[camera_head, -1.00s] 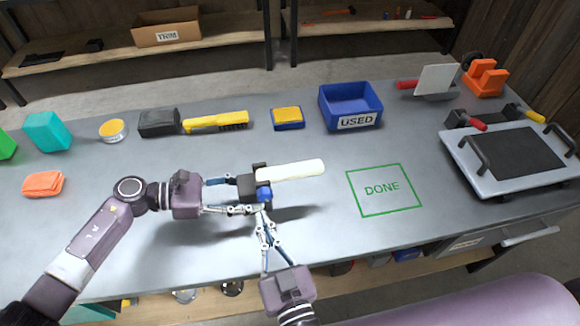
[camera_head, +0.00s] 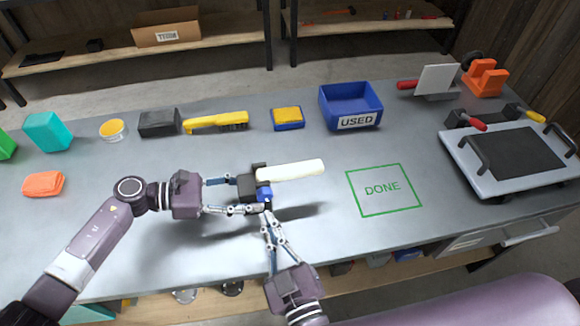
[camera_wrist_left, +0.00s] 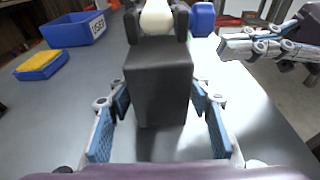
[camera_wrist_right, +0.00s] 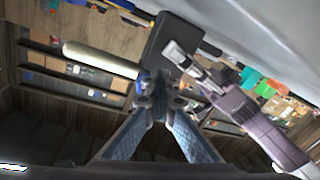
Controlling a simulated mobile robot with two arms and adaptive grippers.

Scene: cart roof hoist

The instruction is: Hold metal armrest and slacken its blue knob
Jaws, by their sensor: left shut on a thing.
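The armrest has a black block (camera_head: 247,187), a long cream bar (camera_head: 291,171) pointing right, and a blue knob (camera_head: 264,193) on its near side. My left gripper (camera_head: 240,195) is shut on the block, one finger on each side, as the left wrist view also shows on the block (camera_wrist_left: 160,85). The knob (camera_wrist_left: 203,17) shows there at the upper right. My right gripper (camera_head: 268,208) has its fingertips together just on the near side of the knob, with no knob visible between them.
The table in front is clear around a green DONE outline (camera_head: 387,189). A blue USED bin (camera_head: 358,122), a yellow brush (camera_head: 215,122) and a blue-yellow sponge (camera_head: 288,118) stand behind. A press-like grill plate (camera_head: 483,180) lies at the right.

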